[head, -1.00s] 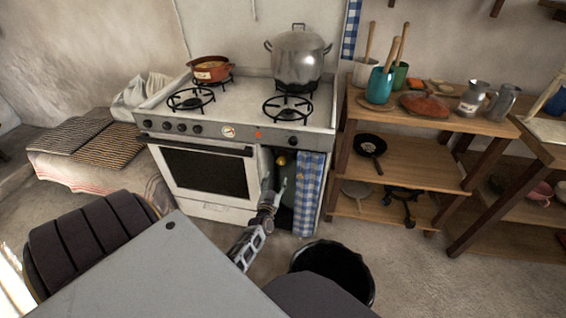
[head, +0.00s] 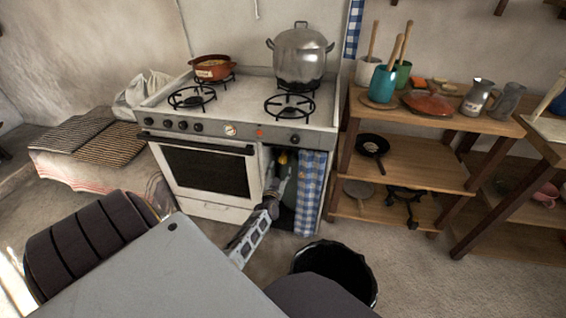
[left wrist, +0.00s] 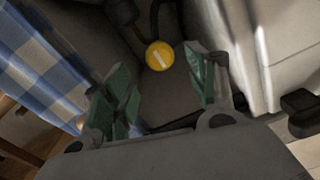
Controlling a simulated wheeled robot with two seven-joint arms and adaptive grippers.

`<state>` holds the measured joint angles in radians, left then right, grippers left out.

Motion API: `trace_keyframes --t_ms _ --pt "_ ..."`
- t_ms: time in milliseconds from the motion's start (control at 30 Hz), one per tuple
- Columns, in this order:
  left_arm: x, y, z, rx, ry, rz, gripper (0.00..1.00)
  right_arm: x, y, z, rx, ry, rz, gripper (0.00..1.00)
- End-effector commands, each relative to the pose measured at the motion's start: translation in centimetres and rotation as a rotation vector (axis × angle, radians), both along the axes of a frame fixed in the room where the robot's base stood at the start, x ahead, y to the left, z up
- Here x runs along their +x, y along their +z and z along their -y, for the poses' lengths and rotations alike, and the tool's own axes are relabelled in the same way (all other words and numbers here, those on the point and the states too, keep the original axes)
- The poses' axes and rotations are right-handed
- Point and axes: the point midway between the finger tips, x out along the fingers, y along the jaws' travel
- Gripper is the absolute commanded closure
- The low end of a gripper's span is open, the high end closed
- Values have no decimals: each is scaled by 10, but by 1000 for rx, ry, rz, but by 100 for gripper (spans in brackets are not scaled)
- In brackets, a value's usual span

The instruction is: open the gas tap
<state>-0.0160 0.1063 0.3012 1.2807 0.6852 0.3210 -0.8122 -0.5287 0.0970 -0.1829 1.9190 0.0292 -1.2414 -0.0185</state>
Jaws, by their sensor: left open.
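The gas tap is a round yellow knob (head: 283,158) inside the dark open compartment at the right end of the stove, beside a blue checked curtain. In the left wrist view the yellow knob (left wrist: 159,56) faces me with a pale slanted bar across it. My left gripper (head: 279,176) is at the compartment's opening, just below the knob in the head view. In the left wrist view its green-padded fingers (left wrist: 162,82) are spread, with the knob showing beyond and between their tips. I see no contact with it. My right gripper is not in view.
The checked curtain (head: 310,190) hangs close on the right of the opening, and the white stove front (head: 205,172) is on its left. A black bin (head: 335,272) stands on the floor before it. A wooden shelf (head: 415,165) stands right of the stove.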

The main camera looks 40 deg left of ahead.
Motion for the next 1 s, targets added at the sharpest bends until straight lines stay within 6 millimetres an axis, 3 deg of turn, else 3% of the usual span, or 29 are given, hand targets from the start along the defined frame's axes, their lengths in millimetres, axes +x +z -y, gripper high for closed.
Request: trace_keyframes --t_ms 300,700,1000 --pt "27 -1 -14 0 0 1 42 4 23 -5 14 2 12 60" --pt "56 -1 -31 0 0 1 42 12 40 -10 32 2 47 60" --pt "67 0 -37 1 0 0 42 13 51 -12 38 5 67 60"
